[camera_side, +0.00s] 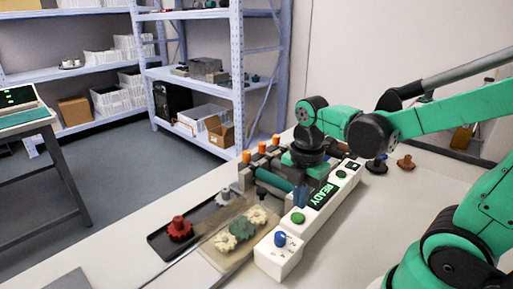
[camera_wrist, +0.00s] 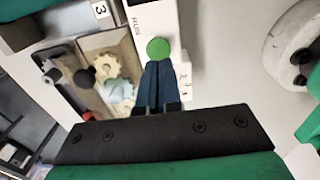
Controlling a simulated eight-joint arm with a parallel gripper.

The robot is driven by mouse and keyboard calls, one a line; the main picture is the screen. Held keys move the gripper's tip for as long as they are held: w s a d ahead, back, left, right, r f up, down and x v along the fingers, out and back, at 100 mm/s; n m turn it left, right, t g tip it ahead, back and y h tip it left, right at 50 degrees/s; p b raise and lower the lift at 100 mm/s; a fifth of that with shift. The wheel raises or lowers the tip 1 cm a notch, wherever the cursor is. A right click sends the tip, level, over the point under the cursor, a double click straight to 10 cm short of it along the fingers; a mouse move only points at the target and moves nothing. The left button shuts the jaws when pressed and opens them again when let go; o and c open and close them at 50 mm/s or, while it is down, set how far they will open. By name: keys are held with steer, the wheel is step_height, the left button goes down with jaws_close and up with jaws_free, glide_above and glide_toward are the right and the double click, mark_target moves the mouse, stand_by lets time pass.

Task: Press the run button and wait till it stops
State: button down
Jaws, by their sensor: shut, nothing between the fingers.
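The white control box (camera_side: 272,258) carries a round green button (camera_side: 298,217), a blue knob (camera_side: 280,239) and a dark display (camera_side: 321,195) lit with READY in green. In the wrist view the green button (camera_wrist: 158,48) has the label RUN beside it. My gripper (camera_wrist: 157,64) is shut and empty, its dark blue fingers pointing at the button. The fingertips are at the button's near edge in that view; I cannot tell whether they touch it. In the side view my gripper (camera_side: 301,204) is just above the box near this button.
A tray (camera_side: 212,247) with cream and teal gears lies left of the box. A red gear (camera_side: 180,229) sits on a dark tray. A second green button (camera_side: 341,173) is farther along the box. Dark and brown gears lie behind at right. The table's front left is mostly clear.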

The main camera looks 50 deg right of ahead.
mark_target(297, 218)
steer(key=shift+f, duration=1.35)
